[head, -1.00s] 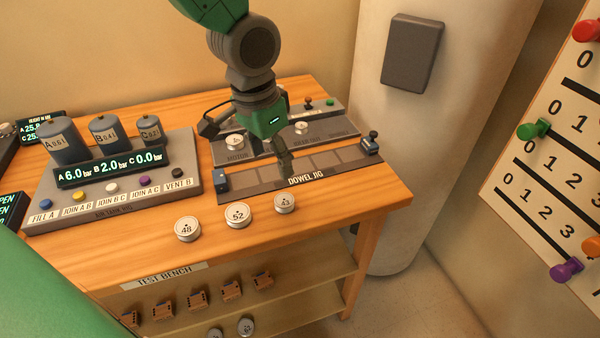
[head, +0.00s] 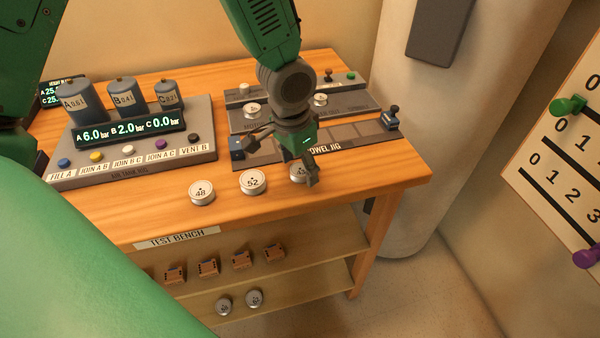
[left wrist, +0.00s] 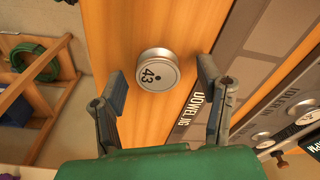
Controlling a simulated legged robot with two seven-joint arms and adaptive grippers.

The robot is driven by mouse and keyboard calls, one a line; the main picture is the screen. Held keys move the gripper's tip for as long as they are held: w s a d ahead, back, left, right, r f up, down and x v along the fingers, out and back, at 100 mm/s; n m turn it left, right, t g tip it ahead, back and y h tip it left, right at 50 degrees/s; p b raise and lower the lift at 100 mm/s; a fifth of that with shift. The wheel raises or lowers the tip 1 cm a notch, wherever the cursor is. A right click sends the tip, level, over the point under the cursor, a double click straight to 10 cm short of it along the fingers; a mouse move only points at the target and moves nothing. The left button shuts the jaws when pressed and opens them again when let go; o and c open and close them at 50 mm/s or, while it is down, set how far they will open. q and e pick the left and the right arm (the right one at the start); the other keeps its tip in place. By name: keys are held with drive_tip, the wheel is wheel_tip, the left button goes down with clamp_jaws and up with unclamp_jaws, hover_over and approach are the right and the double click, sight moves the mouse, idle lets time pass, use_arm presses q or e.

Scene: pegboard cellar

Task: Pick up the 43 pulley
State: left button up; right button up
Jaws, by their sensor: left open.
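The 43 pulley (left wrist: 157,70) is a small silver disc with a black number, lying on the wooden bench. In the left wrist view it sits ahead of my left gripper (left wrist: 162,95), roughly between the lines of the two open fingers and touching neither. In the head view the 43 pulley (head: 298,172) is partly hidden by my left gripper (head: 283,160), which hangs over the bench's front edge area, open and empty. My right gripper does not show.
The 52 pulley (head: 253,182) and 48 pulley (head: 202,192) lie left of the 43 pulley. The dowel jig (head: 350,137) is just behind. An air tank rig (head: 60,177) stands at the left. The shelves below hold brown blocks and more pulleys.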

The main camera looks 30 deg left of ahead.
use_arm(q)
drive_tip(key=shift+d+f, duration=0.15)
drive_tip(key=shift+f, duration=0.2)
drive_tip(key=shift+c, duration=0.5)
drive_tip(key=c, duration=1.2)
drive_tip(key=shift+o, duration=0.2)
